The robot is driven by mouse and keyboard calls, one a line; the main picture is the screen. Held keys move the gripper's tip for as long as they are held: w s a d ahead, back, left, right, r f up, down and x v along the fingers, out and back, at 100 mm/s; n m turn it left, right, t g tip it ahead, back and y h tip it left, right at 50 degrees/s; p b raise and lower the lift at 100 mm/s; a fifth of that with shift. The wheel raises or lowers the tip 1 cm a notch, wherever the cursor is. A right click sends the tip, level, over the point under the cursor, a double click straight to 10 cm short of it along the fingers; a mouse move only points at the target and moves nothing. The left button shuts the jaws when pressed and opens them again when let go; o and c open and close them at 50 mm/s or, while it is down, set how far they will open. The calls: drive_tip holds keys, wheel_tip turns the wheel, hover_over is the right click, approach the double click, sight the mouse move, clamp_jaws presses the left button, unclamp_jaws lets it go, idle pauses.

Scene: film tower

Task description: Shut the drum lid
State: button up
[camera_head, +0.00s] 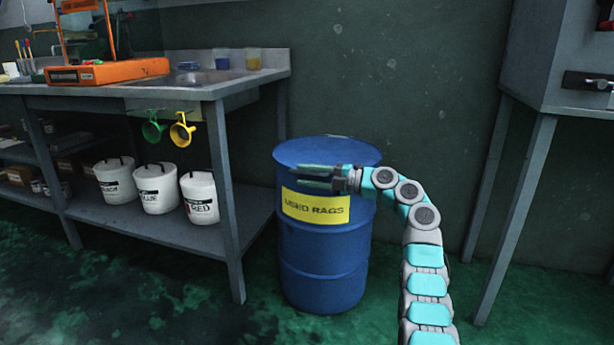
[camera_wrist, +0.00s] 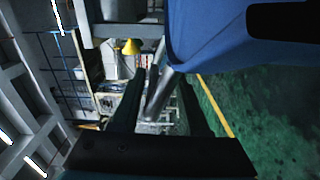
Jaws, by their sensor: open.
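The blue drum (camera_head: 325,255) stands upright on the floor, with a yellow "USED RAGS" label (camera_head: 316,207) on its side. Its round blue top, the lid (camera_head: 325,150), looks flat and level on the rim; I see no raised lid or gap. My gripper (camera_head: 318,178) shows in front of the drum's upper part, fingers pointing left, open with nothing between them.
A metal bench (camera_head: 225,88) stands left of the drum, with white buckets (camera_head: 155,190) on its lower shelf and green and yellow cups hanging from its edge. A grey cabinet (camera_head: 565,60) on legs stands at the right. The wall is close behind the drum.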

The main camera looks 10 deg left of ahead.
drive_tip(key=d, duration=0.7)
drive_tip(key=shift+s+d, duration=0.35)
drive_tip(key=shift+s, duration=0.1)
